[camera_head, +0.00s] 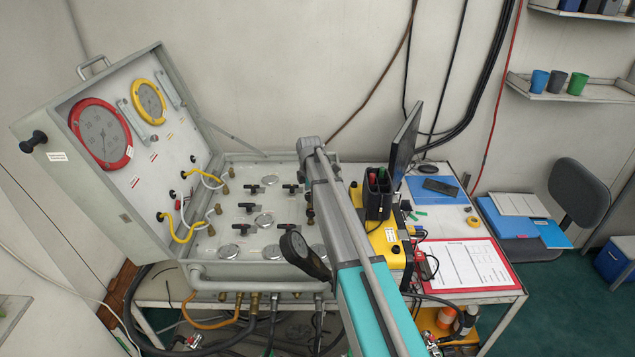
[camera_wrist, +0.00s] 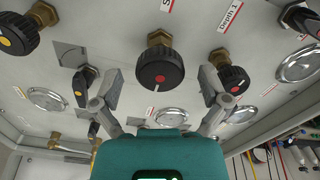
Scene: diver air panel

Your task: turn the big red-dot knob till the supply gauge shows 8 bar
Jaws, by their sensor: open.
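The big black knob with a red dot (camera_wrist: 160,71) is in the upper middle of the wrist view, on a brass stem from the pale panel. My gripper (camera_wrist: 160,88) is open, with one finger to each side of this knob and a visible gap on both sides. In the head view my arm hides this knob and the gripper's fingers. A small round gauge (camera_wrist: 171,117) sits just below the knob in the wrist view. I cannot tell which gauge is the supply gauge, and no small gauge's reading is legible.
In the wrist view, a big yellow-dot knob (camera_wrist: 17,34) is at upper left. A small red-dot knob (camera_wrist: 233,79) is close to the right finger, and a small yellow-dot knob (camera_wrist: 84,86) close to the left. The open lid holds a red-rimmed gauge (camera_head: 100,133) and a yellow-rimmed gauge (camera_head: 149,101).

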